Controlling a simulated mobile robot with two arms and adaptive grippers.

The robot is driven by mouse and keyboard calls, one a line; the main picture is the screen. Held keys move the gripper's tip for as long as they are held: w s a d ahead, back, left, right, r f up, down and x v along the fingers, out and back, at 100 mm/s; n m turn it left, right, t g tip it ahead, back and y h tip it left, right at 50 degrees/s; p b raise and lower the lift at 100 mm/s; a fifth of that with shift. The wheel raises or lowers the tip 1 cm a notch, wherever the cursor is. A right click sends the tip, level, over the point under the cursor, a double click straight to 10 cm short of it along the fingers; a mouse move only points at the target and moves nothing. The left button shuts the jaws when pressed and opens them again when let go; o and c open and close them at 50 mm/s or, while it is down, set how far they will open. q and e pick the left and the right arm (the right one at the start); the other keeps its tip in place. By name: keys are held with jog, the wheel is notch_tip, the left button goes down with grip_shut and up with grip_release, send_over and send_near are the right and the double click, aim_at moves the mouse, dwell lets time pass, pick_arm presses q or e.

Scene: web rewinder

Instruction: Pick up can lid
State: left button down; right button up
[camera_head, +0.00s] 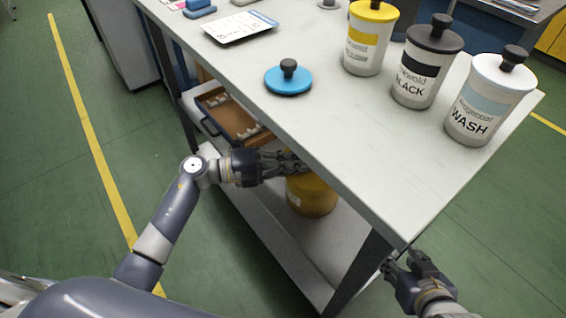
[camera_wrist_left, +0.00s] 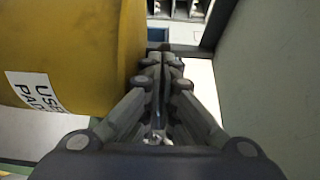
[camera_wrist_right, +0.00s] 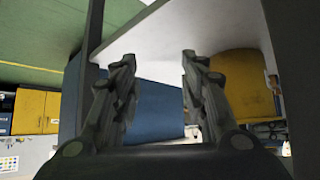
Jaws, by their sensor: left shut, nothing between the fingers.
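A round blue can lid (camera_head: 288,82) with a black knob lies flat on the grey tabletop, apart from any can. Three cans wearing lids stand to its right: a yellow-lidded can (camera_head: 365,52), a black-lidded can (camera_head: 418,88) and a white-lidded can marked WASH (camera_head: 482,115). My left gripper (camera_head: 300,164) is below the tabletop at the table's side, next to a yellow bin (camera_head: 313,194); its fingers (camera_wrist_left: 162,65) are together and empty. My right gripper (camera_head: 408,262) is beside the table's near corner, below the top. Its fingers (camera_wrist_right: 157,62) are apart with nothing between them.
The tabletop (camera_head: 330,120) is clear around the blue lid. A paper sheet (camera_head: 240,27) lies farther back. Under the top are a brown tray (camera_head: 228,112) and a lower shelf (camera_head: 275,235). A dark table leg (camera_head: 358,270) stands near my right gripper.

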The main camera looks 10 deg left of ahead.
pick_arm(q)
jog(key=shift+d, duration=0.1)
pick_arm(e)
jog(key=shift+w+r, duration=0.1)
pick_arm(q)
jog(key=shift+w+d, duration=0.1)
jog(key=x, duration=0.2)
jog(key=shift+w+d+p, duration=0.1)
jog(key=shift+d+p, duration=0.15)
jog(key=shift+p, duration=0.1)
pick_arm(e)
jog(key=s+f, duration=0.1)
jog(key=s+d+f+g, duration=0.1)
jog(key=shift+s, duration=0.4)
